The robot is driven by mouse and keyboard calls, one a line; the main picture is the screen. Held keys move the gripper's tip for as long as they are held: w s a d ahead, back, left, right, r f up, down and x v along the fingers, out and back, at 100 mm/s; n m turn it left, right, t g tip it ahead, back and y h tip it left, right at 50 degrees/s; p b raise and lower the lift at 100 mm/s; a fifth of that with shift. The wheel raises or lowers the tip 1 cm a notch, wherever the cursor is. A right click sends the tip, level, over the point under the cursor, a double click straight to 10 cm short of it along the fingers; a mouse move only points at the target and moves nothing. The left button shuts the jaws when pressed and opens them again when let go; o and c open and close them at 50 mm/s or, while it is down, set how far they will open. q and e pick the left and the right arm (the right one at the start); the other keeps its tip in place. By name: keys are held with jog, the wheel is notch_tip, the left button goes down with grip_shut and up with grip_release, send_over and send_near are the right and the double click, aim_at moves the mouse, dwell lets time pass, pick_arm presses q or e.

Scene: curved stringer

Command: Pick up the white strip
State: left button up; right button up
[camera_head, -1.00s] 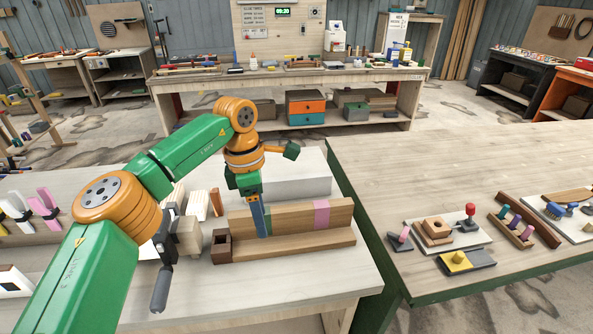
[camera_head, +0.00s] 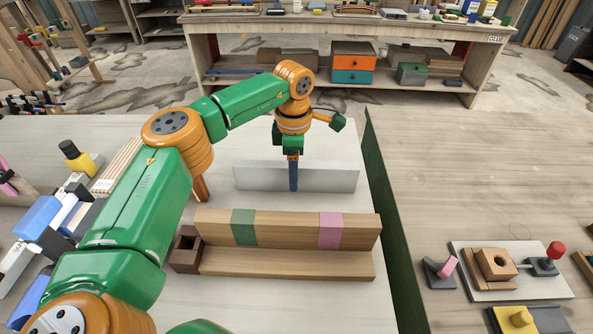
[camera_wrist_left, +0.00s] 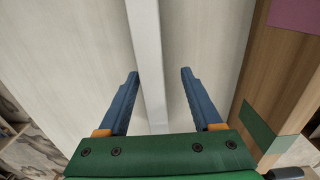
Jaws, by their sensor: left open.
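The white strip (camera_head: 330,178) stands on edge on the pale bench, behind the wooden piece, in the head view. In the left wrist view the white strip (camera_wrist_left: 147,50) runs away between the fingers, closer to the left finger in the picture. My left gripper (camera_head: 293,186) points down at the strip's middle, and one blue finger hides part of it. In the left wrist view the left gripper (camera_wrist_left: 159,72) is open, with a finger on each side of the strip and visible gaps. My right gripper is not in view.
A stepped wooden piece (camera_head: 285,264) with a green patch (camera_head: 243,227) and a pink patch (camera_head: 331,231) lies in front of the strip. A dark brown block (camera_head: 186,250) is at its left end. Tools crowd the bench's left side. The right table has small fixtures.

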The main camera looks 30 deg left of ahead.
pick_arm(q)
jog(key=shift+w+f, duration=0.15)
jog(key=shift+f, duration=0.45)
jog(key=shift+w+f, duration=0.15)
jog(key=shift+f, duration=0.4)
jog(key=shift+w+f, duration=0.1)
jog(key=shift+w, duration=0.15)
jog(key=shift+s, duration=0.25)
grip_shut()
jog(key=shift+w, duration=0.1)
jog(key=shift+r, duration=0.2)
